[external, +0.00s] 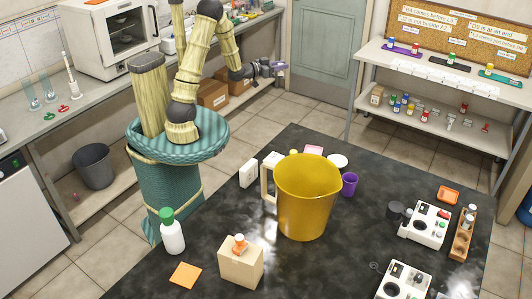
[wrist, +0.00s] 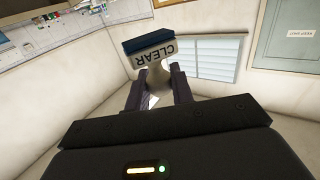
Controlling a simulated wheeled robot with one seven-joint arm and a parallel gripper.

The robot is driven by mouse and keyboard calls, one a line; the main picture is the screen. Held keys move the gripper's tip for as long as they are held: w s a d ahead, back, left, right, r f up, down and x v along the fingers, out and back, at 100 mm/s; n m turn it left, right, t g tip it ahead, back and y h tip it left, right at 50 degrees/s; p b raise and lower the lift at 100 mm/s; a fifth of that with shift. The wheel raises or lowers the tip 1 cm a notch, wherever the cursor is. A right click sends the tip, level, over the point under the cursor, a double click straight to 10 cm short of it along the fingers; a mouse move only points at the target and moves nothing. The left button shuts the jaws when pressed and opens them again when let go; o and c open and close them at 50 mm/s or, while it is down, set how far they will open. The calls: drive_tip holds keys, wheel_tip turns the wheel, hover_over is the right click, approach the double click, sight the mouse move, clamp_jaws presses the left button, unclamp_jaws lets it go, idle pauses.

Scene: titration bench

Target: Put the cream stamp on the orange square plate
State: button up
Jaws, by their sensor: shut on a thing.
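My gripper (external: 273,69) is raised at the upper middle of the external view, away from the black table. In the wrist view my gripper (wrist: 157,88) is shut on the cream stamp (wrist: 152,57), which has a dark blue pad end and the word CLEAR on it. The stamp is too small to make out clearly in the external view. A flat orange square (external: 185,275) lies at the table's front left. A second orange, tray-like piece (external: 447,195) lies at the right. I cannot tell for sure which is the plate.
A large yellow jug (external: 308,200) stands mid-table. A beige box (external: 240,264) with an orange-topped item on it and a white bottle (external: 171,234) with a green cap stand near the front-left square. White devices (external: 425,226) and a wooden rack (external: 463,235) stand at the right.

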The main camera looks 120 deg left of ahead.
drive_tip(key=s+d+r+n+g+y, duration=0.1)
drive_tip(key=s+r+n+g, duration=0.3)
drive_tip(key=s+r, duration=0.7)
drive_tip(key=g+y, duration=0.1)
drive_tip(key=g, duration=0.1)
drive_tip(key=shift+s+d+r+n+g+y+p, duration=0.2)
drive_tip(key=shift+s+n+g+y+p, duration=0.1)
drive_tip(key=shift+n+g+y, duration=0.1)
drive_tip(key=w+f+m+t+h+b, duration=0.1)
drive_tip(key=w+f+m+t+h, duration=0.4)
drive_tip(key=w+f+t, duration=0.7)
drive_tip(key=w+d+f+m+h, duration=0.3)
drive_tip(key=w+f, duration=0.3)
drive_tip(key=w, duration=0.1)
drive_tip(key=w+d+f+m+t+h, duration=0.1)
drive_tip(key=w+d+f+m+h, duration=0.2)
drive_tip(key=w+f, duration=0.3)
drive_tip(key=shift+w+d+f+m+b, duration=0.2)
drive_tip(key=shift+w+d+m+b, duration=0.1)
drive_tip(key=shift+w+d+b, duration=0.2)
drive_tip(key=shift+f, duration=0.1)
drive_tip(key=shift+f+p, duration=0.3)
drive_tip(key=shift+f, duration=2.55)
